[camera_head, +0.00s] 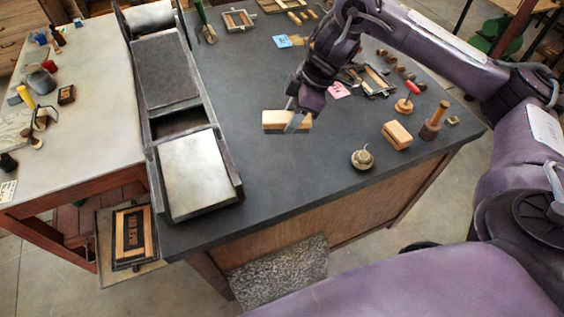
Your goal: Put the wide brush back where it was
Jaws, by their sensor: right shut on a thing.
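The wide brush, a pale wooden block (272,120), is in my right gripper (294,121) over the dark table. The gripper points down and its fingers are shut on the block near its right end. The block lies level; I cannot tell whether it touches the table top or hangs just above it. Its bristles are not clear to see. My left gripper is not in view.
The dark table (300,175) is bare around the brush. A press (168,75) stands to its left. On the right are another wooden block (397,134), a small round pot (362,159) and a wooden-handled tool (434,121). Pink (339,90) and blue (282,41) notes lie behind.

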